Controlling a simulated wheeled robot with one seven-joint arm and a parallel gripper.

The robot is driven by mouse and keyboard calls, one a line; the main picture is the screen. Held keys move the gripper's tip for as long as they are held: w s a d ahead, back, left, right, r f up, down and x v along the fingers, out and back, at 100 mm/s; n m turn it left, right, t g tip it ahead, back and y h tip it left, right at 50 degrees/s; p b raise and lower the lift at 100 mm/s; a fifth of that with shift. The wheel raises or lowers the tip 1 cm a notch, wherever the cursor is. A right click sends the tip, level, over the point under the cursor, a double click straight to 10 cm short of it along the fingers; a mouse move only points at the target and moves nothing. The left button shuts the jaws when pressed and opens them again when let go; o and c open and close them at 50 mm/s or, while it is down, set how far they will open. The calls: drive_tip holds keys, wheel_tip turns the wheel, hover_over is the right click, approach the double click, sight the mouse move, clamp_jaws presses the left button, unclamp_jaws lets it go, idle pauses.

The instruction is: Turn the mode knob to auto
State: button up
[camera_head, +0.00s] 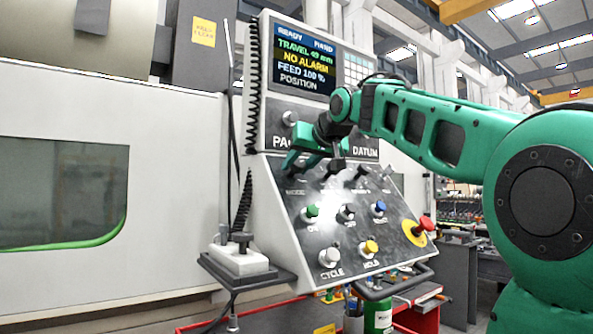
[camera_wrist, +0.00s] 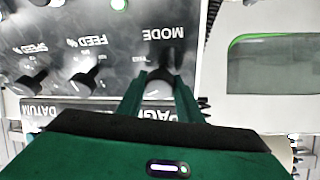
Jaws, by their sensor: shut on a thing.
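The mode knob (camera_wrist: 158,88) is below its MODE lettering on the dark panel, upside down in the wrist view. My gripper (camera_wrist: 160,78) has its two green fingers on either side of the knob and is shut on it. In the head view my gripper (camera_head: 312,158) reaches the upper left of the sloped control panel (camera_head: 330,220) and hides the mode knob. The knob's pointing direction and small position marks cannot be read clearly. The screen (camera_head: 304,62) above shows READY, HAND and NO ALARM.
The feed knob (camera_wrist: 82,82) and speed knob (camera_wrist: 30,82) stand beside the mode knob. Below are coloured buttons, including a green one (camera_head: 312,211), and a red emergency stop (camera_head: 424,224) at the panel's right edge. A handrail (camera_head: 396,284) runs below the panel.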

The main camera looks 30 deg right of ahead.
drive_tip(key=shift+s+d+f, duration=0.1)
drive_tip(key=shift+d+f, duration=0.05)
drive_tip(key=shift+f, duration=0.05)
drive_tip(key=shift+n, duration=0.4)
drive_tip(key=n+y, duration=0.1)
drive_tip(key=n, duration=0.2)
drive_tip(key=n+y, duration=0.1)
drive_tip(key=n, duration=0.2)
drive_tip(key=shift+n, duration=0.3)
drive_tip(key=n+y, duration=0.1)
drive_tip(key=n, duration=0.2)
drive_tip(key=n+y, duration=0.1)
drive_tip(key=n, duration=0.2)
drive_tip(key=shift+n, duration=0.3)
drive_tip(key=shift+r, duration=0.1)
drive_tip(key=o, duration=1)
